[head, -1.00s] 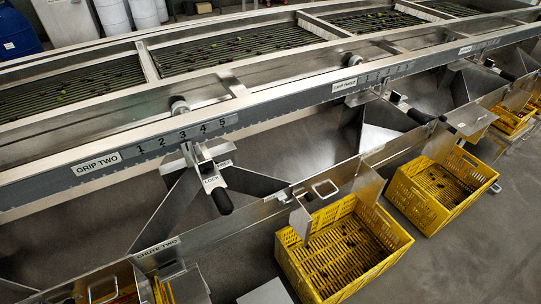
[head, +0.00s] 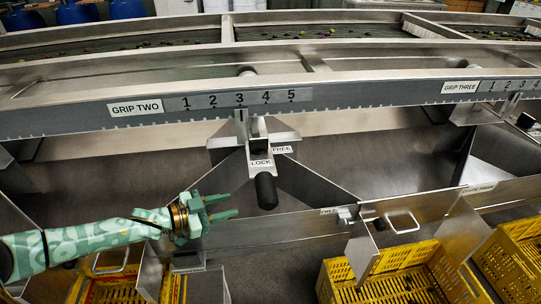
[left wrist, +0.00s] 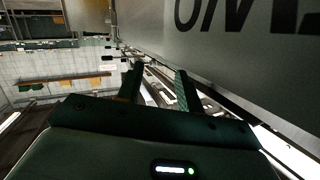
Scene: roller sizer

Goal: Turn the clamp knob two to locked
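The clamp knob two (head: 265,190) is a black handle under the scale marked GRIP TWO (head: 135,107) in the head view. It hangs down from a metal clamp with a LOCK label (head: 261,163) at its top and a FREE label (head: 282,150) to the right. My left gripper (head: 228,206) is left of the knob and a little lower, apart from it, fingers pointing right. Its two fingers are apart with nothing between them. The left wrist view also shows the open fingers (left wrist: 158,88); the knob cannot be made out there. My right gripper is not in view.
A metal rail with numbers (head: 239,99) runs across above. Yellow crates (head: 400,277) stand below. A large metal panel (left wrist: 230,45) is close in the left wrist view.

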